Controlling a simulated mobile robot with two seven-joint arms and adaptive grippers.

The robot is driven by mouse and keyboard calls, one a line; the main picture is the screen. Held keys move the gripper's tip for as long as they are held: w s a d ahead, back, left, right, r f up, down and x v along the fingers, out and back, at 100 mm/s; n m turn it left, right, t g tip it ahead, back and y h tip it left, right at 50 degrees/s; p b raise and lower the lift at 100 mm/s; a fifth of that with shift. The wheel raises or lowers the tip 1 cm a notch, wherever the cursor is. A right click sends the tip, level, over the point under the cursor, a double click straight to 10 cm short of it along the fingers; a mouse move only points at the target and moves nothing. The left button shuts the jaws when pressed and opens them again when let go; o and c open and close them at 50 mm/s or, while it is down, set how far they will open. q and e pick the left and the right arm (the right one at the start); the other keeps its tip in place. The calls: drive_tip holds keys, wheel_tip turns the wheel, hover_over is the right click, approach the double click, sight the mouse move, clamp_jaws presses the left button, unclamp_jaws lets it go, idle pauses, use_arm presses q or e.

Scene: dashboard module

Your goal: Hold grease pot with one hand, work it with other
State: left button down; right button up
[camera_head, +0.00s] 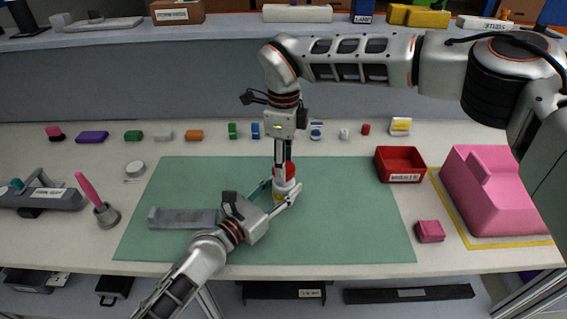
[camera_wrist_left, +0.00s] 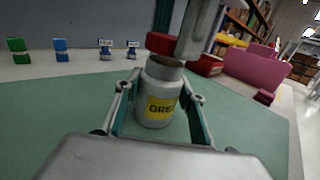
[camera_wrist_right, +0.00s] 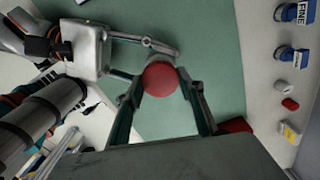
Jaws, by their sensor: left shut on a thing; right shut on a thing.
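The grease pot (camera_wrist_left: 158,95) is a grey-white jar with a yellow label, upright over the green mat (camera_head: 350,220). My left gripper (camera_head: 283,192) comes in low from the left and is shut on the jar's body, a finger on each side in the left wrist view. My right gripper (camera_wrist_right: 165,100) points down from above and is shut on the lid.
A red bin (camera_head: 400,164) and a large pink block (camera_head: 490,190) stand at the right, with a small pink block (camera_head: 430,231) nearer. A grey bar (camera_head: 183,217) lies on the mat at left. Several small coloured items line the back. The mat's right part is clear.

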drive_tip(key=shift+r, duration=1.95)
use_arm(q)
drive_tip(key=c, duration=1.2)
unclamp_jaws()
